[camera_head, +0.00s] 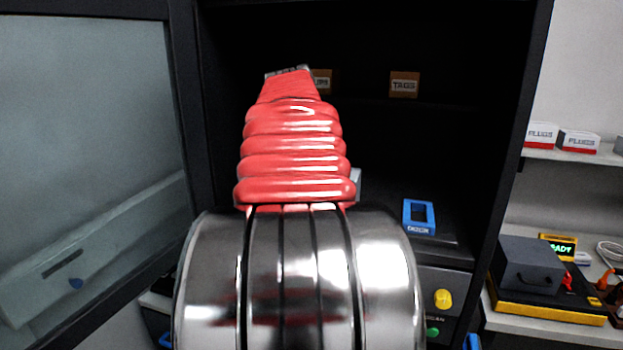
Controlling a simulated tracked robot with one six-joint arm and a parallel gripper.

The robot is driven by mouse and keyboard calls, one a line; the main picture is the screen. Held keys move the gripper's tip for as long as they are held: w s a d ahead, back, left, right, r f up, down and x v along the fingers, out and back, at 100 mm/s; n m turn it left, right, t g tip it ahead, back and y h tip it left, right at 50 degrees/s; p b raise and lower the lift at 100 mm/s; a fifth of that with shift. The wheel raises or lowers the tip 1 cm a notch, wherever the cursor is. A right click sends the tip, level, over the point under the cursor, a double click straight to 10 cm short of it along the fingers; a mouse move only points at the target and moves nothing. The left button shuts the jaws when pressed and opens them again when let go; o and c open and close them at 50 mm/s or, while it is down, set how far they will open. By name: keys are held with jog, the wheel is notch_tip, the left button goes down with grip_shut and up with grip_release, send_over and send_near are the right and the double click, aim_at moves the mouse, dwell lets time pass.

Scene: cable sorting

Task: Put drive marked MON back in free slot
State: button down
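My arm, with red ribbed bellows and a shiny metal base, fills the middle of the view and reaches into a dark open cabinet (470,110). Only a small grey piece shows at the arm's far tip, so my gripper's fingers cannot be made out, nor whether they hold anything. No drive with a readable MON mark shows, and no free slot can be made out. A blue frame-shaped item (418,230) with unclear lettering stands on a dark ledge at the right inside the cabinet.
A TAGS label (404,85) is at the cabinet's back; another label (322,82) is partly hidden by my arm. A yellow knob (443,299) is below the ledge. A glass door (90,150) stands left. Right shelves hold PLUGS boxes (540,134) and a grey case (526,264).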

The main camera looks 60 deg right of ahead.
jog(key=shift+f, duration=0.35)
dwell(0.7)
jog(key=c, duration=1.4)
grip_release()
jog(key=shift+o, duration=0.2)
jog(key=o, duration=0.4)
jog(key=shift+o, duration=0.2)
jog(key=shift+w, duration=0.1)
jog(key=shift+r, duration=3.45)
